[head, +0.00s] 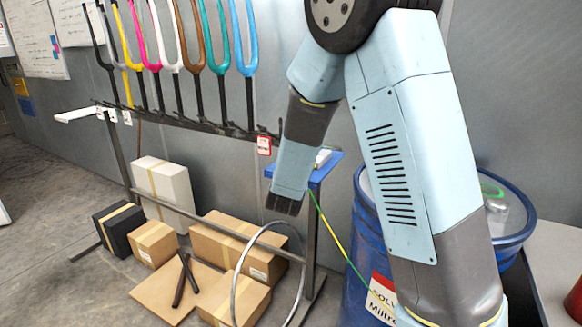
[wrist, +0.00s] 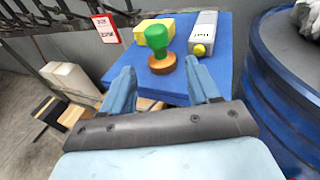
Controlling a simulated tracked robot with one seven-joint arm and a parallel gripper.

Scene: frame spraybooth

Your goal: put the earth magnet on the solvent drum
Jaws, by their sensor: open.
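The earth magnet, which I take to be the green-knobbed piece with a copper-brown base (wrist: 161,51), stands upright on a small blue table (wrist: 226,50) in the wrist view. My gripper (wrist: 163,85) is open and empty, its two light blue fingers apart just short of the magnet. In the head view my arm hides the magnet, and a yellow-green cable (head: 335,238) runs down from the table (head: 326,170). The solvent drum (head: 362,235) is blue, with a red and white label, partly behind my arm. Its side also shows at right in the wrist view (wrist: 266,78).
A clear jar (head: 497,217) stands on the drum's top.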

